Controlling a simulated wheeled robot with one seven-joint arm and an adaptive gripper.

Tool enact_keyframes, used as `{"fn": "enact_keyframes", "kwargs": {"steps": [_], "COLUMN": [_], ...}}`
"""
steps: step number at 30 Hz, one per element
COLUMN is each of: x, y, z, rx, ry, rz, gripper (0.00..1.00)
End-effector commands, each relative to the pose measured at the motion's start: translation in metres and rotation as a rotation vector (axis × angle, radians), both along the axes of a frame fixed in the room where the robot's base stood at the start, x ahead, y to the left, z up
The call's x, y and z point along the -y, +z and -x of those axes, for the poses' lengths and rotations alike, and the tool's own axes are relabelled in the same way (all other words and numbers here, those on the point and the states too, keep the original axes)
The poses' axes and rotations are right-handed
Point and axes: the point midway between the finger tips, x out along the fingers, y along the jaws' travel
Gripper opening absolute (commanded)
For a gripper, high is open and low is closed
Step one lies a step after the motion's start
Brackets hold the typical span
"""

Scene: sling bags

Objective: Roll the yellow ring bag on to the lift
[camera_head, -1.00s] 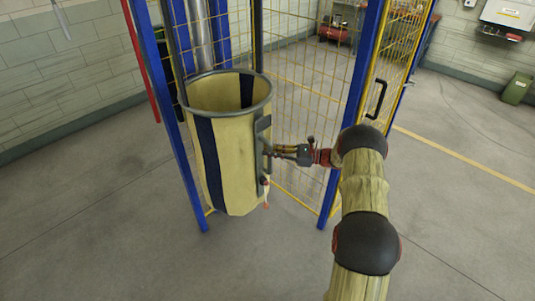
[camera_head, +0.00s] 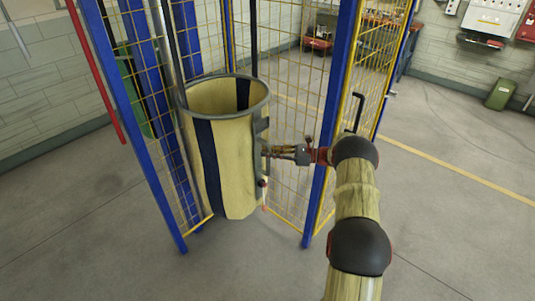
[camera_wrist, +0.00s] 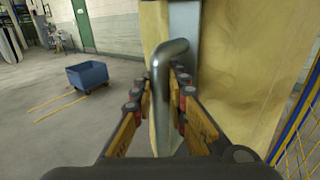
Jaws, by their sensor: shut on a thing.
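The yellow ring bag (camera_head: 234,165) is a tall yellow bag with dark blue stripes, hung from a grey metal ring at its open top. It stands upright at the open front of the lift, a cage with blue posts (camera_head: 331,130) and yellow mesh. My gripper (camera_head: 272,150) is at the bag's right side, shut on its metal handle. In the wrist view the handle (camera_wrist: 160,95) is a bent grey tube between my gripper's fingers (camera_wrist: 158,105), with yellow cloth (camera_wrist: 245,70) behind it. The bag's underside is hard to make out.
A black door handle (camera_head: 355,112) is on the cage's right side. A green bin (camera_head: 499,91) stands by the far right wall. The wrist view shows a blue cart (camera_wrist: 87,75) on the floor at left. The floor at front left (camera_head: 75,230) is clear.

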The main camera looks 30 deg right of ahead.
Motion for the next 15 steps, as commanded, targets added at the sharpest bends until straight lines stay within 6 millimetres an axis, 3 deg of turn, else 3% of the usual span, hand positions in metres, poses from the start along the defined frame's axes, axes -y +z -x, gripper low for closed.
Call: {"fn": "enact_keyframes", "kwargs": {"steps": [1, 10, 11, 15], "x": [0.0089, 0.0127, 0.0127, 0.0122], "y": [0.0027, 0.0052, 0.0054, 0.0057], "z": [-0.0021, -0.0030, -0.0031, -0.0030], "rx": [0.005, 0.010, 0.010, 0.010], "ry": [-0.019, -0.027, -0.027, -0.025], "rz": [0.007, 0.010, 0.010, 0.009], "gripper": [0.00, 0.00, 0.15, 0.23]}}
